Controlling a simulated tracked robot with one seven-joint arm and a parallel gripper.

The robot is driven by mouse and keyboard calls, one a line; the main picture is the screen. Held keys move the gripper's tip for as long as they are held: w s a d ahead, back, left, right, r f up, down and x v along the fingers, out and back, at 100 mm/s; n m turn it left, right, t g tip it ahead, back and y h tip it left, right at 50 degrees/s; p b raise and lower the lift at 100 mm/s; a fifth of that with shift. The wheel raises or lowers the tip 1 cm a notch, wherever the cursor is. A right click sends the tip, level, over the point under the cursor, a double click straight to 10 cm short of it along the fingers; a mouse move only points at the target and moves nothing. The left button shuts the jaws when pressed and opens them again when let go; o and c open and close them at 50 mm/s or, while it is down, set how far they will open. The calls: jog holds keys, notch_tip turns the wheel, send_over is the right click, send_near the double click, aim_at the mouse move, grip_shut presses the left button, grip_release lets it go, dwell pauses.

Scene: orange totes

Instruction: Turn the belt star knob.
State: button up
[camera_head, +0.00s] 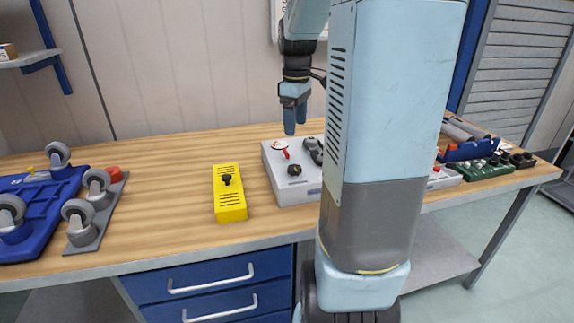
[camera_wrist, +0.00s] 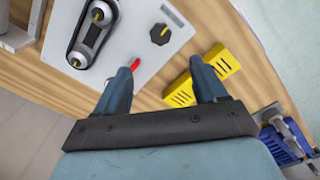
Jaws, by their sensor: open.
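A light grey panel box (camera_head: 310,190) sits on the wooden bench, partly hidden by my arm. It bears a black knob (camera_head: 294,169) at its front left. In the wrist view this knob (camera_wrist: 160,34) is many-sided with a yellow mark, just beyond my fingers. A dark belt (camera_wrist: 92,35) round two pulleys lies left of it, and a red pointer (camera_wrist: 135,65) is partly hidden by my left finger. My gripper (camera_head: 294,126) points down above the panel's rear. In the wrist view my gripper (camera_wrist: 161,68) is open, with nothing between its fingers.
A yellow box (camera_head: 231,205) with a black knob stands left of the panel. A blue tray (camera_head: 45,200) with several casters lies at the far left. Green and dark parts (camera_head: 485,167) lie at the right. Bare bench lies between tray and yellow box.

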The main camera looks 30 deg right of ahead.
aim_at(294, 167)
notch_tip(294, 167, down, 14)
dwell(0.6)
jog(key=c, duration=1.1)
